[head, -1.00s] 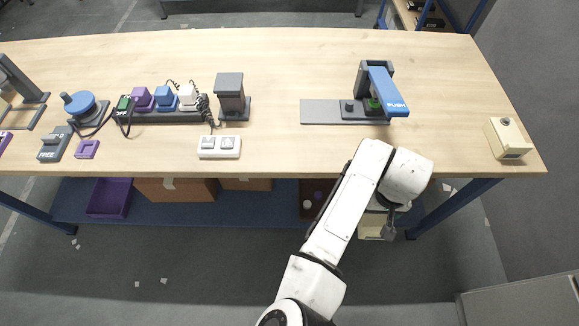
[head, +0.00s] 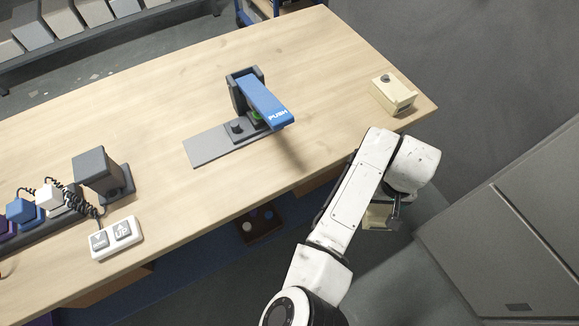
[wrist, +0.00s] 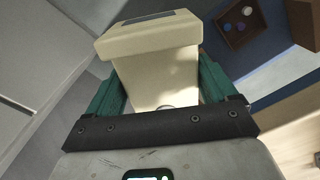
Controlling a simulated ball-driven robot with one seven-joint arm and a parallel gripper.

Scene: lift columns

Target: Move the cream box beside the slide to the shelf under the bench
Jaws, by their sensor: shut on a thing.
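My gripper (wrist: 160,85) is shut on a cream box (wrist: 155,50), with a green finger on each side of it. The box has a wider top with a dark strip. In the head view the held box (head: 378,216) is partly hidden by my arm, in front of the bench's front edge and apart from it. The blue shelf (head: 205,268) under the bench (head: 335,80) is partly hidden by the bench top. The shelf also shows at the upper right of the wrist view (wrist: 270,62). I cannot tell which fixture is the slide.
A second cream box (head: 394,93) with a dark knob sits on the bench's right corner. A blue PUSH lever (head: 263,102) stands mid-bench. A brown tray (head: 260,226) with small balls is on the shelf. A grey cabinet (head: 510,235) stands at the right.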

